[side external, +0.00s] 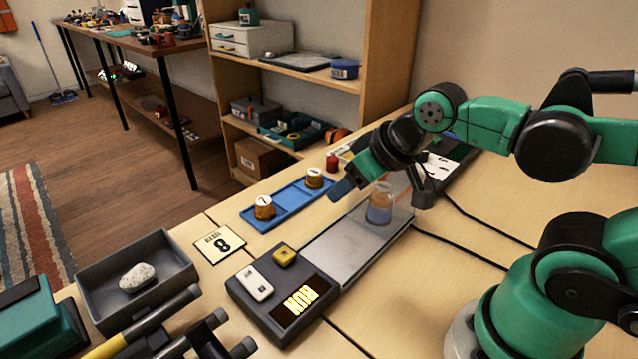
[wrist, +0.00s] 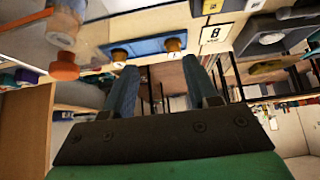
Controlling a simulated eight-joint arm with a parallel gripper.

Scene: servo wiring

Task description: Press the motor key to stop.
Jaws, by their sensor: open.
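A dark grey control box (side external: 243,301) lies on the near part of the table. It has a raised white key (side external: 255,283), a smaller yellow key (side external: 285,255) and a display (side external: 300,301) with lit yellow characters that look like RUN, turned over. The key markings are too small to read, so I cannot tell which is the motor key. My gripper (side external: 383,190) is open and empty, raised above the far end of a pale belt-like strip (side external: 345,247), apart from the box. In the wrist view its two fingers (wrist: 160,72) stand apart with nothing between them.
A clear jar (side external: 379,208) stands on the strip's far end, close to my gripper. A blue tray (side external: 274,214) holds two orange-brown pots. A card marked 8 (side external: 220,244) lies left. A grey bin (side external: 105,284) holds a stone. Tool handles (side external: 150,322) lie at front left.

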